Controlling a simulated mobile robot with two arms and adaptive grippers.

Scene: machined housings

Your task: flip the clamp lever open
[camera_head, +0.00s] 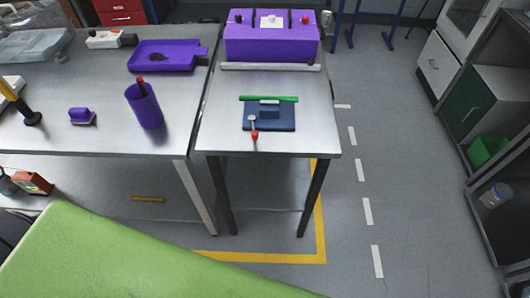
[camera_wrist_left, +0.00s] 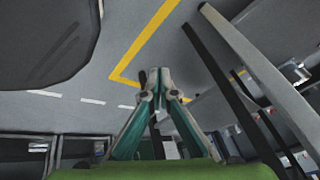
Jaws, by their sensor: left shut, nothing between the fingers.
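The clamp lever (camera_head: 253,124) is a short silver arm with a red knob (camera_head: 255,135) at its end. It sits at the left front of a dark blue fixture plate (camera_head: 282,123) on the right-hand table, with the knob toward the table's front edge. A raised blue block (camera_head: 269,107) stands on the plate, and a green bar (camera_head: 284,99) lies along its back edge. My left gripper (camera_wrist_left: 156,78) is shut and empty in the left wrist view, over the floor and away from the lever. My right gripper is in neither view.
The metal table (camera_head: 221,136) is clear around the plate. A purple machine housing (camera_head: 271,45) stands at its back behind a grey rail (camera_head: 270,67). The left-hand table holds a purple cup (camera_head: 148,107), a purple tray (camera_head: 160,65) and a small purple block (camera_head: 79,114).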

